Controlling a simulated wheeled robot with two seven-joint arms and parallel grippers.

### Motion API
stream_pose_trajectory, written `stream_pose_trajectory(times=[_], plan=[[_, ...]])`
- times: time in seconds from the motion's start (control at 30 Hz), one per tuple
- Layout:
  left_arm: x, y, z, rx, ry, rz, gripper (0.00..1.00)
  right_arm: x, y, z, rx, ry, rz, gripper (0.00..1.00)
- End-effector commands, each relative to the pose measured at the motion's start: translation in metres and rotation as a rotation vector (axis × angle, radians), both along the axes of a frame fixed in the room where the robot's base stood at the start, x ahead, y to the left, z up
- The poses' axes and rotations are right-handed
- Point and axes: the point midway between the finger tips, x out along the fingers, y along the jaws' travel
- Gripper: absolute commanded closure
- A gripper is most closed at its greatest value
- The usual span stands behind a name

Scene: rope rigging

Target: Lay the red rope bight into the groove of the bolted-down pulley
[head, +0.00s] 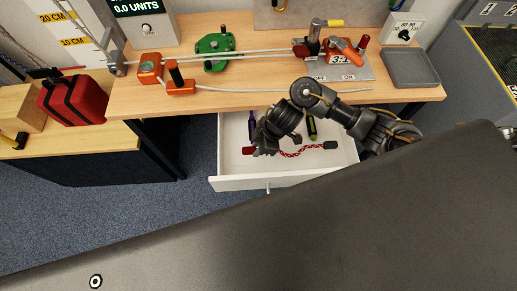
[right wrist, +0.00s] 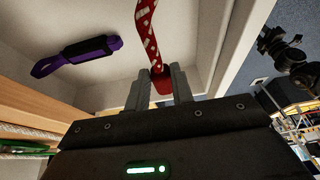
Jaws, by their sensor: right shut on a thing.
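The red rope (head: 290,154) with white flecks lies in a loose curve in the open drawer, with a dark sleeve at its right end. In the right wrist view the rope (right wrist: 146,32) runs up from a plain red end piece (right wrist: 162,77). My right gripper (head: 262,150) reaches down into the drawer; its fingers (right wrist: 161,88) are shut on that red end. A green pulley-like fitting (head: 215,44) stands on the bench; its groove is not clear. A dark jointed part at the right wrist view's right edge may be my left arm; its jaws cannot be made out.
The white drawer (head: 232,181) also holds a purple-banded item (right wrist: 78,55) and a green-and-black one (head: 312,128). Above it, the bench (head: 130,104) carries orange blocks (head: 180,88), pale ropes, a lever unit (head: 340,70) and a grey tray (head: 410,85). A red bag (head: 70,98) is at left.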

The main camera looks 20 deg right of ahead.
Motion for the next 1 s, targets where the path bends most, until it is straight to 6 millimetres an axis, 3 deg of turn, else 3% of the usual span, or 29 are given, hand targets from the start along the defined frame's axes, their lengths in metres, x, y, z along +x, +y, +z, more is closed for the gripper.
stream_pose_trajectory(times=[0.1, 0.27, 0.47, 0.7, 0.83, 1.0], plan=[[0.000, 0.000, 0.005, 0.000, 0.000, 0.000, 0.66, 0.000, 0.000, 0.013, 0.000, -0.001, 0.002, 0.91], [0.000, 0.000, 0.005, 0.000, 0.000, 0.000, 0.66, 0.001, 0.000, 0.018, 0.000, -0.001, 0.000, 0.91], [0.000, 0.000, -0.001, 0.000, -0.001, 0.000, 0.66, 0.022, -0.001, 0.038, -0.003, -0.011, -0.010, 0.91], [0.000, 0.000, -0.019, 0.000, -0.001, -0.001, 0.66, 0.060, -0.018, 0.108, -0.008, -0.015, -0.071, 0.91], [0.001, 0.000, -0.029, 0.001, -0.001, -0.001, 0.66, 0.064, -0.040, 0.145, -0.007, -0.013, -0.134, 0.91], [0.001, 0.000, -0.039, 0.001, -0.002, -0.001, 0.66, 0.055, -0.071, 0.181, -0.003, -0.007, -0.240, 0.91]])
